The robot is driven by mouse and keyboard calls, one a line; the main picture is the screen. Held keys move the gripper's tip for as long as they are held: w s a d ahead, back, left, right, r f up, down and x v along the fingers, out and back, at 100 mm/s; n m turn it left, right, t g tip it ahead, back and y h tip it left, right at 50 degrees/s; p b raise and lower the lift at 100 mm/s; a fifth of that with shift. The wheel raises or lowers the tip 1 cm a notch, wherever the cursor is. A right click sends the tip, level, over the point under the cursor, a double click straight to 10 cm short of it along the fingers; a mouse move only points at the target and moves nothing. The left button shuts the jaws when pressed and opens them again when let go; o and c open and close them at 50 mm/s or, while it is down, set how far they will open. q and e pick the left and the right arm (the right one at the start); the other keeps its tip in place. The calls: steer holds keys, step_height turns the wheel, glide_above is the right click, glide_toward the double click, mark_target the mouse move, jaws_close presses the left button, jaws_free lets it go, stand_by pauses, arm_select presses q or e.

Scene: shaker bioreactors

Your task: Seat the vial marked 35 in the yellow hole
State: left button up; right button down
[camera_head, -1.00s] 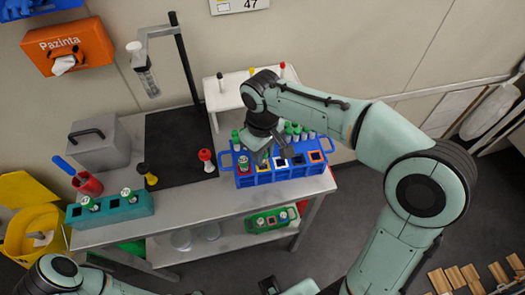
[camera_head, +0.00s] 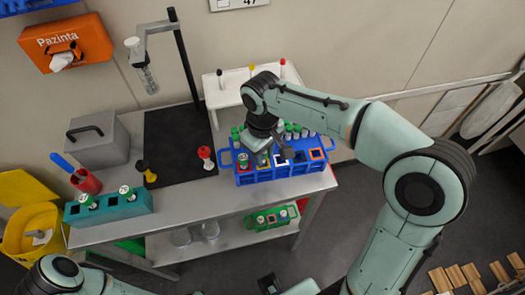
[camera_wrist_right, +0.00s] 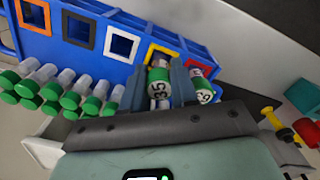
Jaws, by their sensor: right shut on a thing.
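The vial marked 35 (camera_wrist_right: 160,92) has a green cap and a clear body. My right gripper (camera_wrist_right: 163,82) is shut on it, with a finger on each side, in the right wrist view. The vial's far end points at the yellow-framed hole (camera_wrist_right: 162,50) of the blue rack (camera_wrist_right: 130,22); how deep it sits cannot be told. In the head view my right gripper (camera_head: 268,156) is over the blue rack (camera_head: 262,178) and hides most of the yellow hole and the vial.
Another green-capped vial (camera_wrist_right: 204,90) stands at the red-framed hole beside the held one. The white (camera_wrist_right: 121,44), dark and orange-framed (camera_wrist_right: 33,15) holes look empty. Several green-capped vials (camera_wrist_right: 60,92) line the rack's back. A teal rack (camera_head: 110,207) stands at the table's left.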

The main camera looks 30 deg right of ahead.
arm_select(q)
steer(key=shift+s+f+b, duration=0.2)
steer(key=shift+f+b, duration=0.1)
steer(key=shift+f, duration=0.05)
arm_select(e)
steer(key=shift+f, duration=0.6)
stand_by(0.3)
steer(key=c, duration=0.8)
jaws_free()
arm_select(q)
steer(key=w+r+p, duration=0.2)
steer(key=r, duration=0.1)
steer(key=shift+r+p, duration=0.1)
steer(key=shift+p, duration=0.2)
arm_select(e)
step_height(320, 180, up, 14)
steer(key=shift+f, duration=0.25)
arm_select(q)
steer(key=shift+s, duration=0.2)
arm_select(e)
steer(key=shift+f, duration=0.1)
